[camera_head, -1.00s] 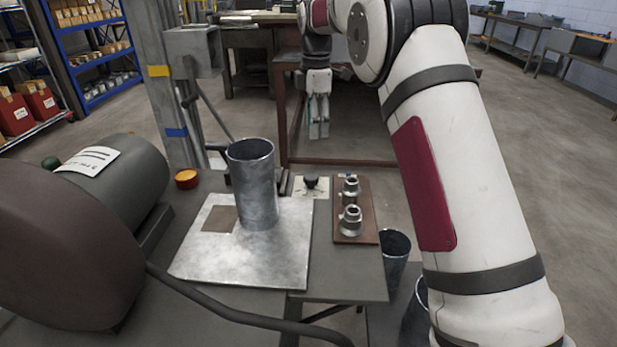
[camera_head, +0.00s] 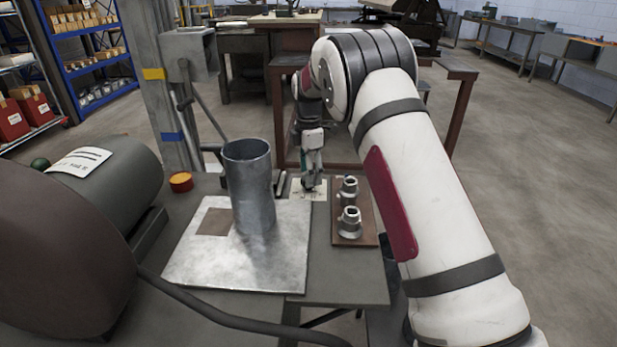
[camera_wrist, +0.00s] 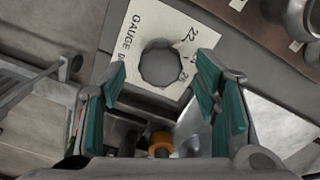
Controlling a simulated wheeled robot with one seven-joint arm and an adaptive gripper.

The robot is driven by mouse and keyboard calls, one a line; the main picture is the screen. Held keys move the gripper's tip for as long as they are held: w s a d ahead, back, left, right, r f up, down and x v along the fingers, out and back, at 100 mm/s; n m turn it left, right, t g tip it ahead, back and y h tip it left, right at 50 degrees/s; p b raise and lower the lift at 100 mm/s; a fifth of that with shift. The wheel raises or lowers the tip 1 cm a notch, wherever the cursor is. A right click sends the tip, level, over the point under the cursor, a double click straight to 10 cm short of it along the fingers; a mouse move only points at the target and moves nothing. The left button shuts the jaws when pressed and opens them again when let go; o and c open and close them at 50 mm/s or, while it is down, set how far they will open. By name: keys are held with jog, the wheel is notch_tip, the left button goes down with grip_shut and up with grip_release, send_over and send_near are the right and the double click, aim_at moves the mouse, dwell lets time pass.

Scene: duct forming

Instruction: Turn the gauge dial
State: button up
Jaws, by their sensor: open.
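The gauge dial is a dark round knob (camera_wrist: 162,64) on a white card (camera_wrist: 137,42) printed with "GAUGE" and numbers including 22. In the wrist view the knob lies between and beyond my fingertips. My gripper (camera_wrist: 162,78) is open, with green pads on either side of the knob. In the head view my gripper (camera_head: 311,168) points down over the white card (camera_head: 317,191) and mostly hides the knob. I cannot tell whether the fingers touch it.
A brown board (camera_head: 362,222) with two metal fittings (camera_head: 349,222) stands just right of the card. A tall metal cylinder (camera_head: 251,190) on a metal sheet (camera_head: 190,268) is to the left. An orange-topped round button (camera_head: 181,182) is farther left.

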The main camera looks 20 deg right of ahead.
jog(key=shift+f, duration=0.85)
jog(key=shift+c, duration=0.3)
jog(key=c, duration=1.1)
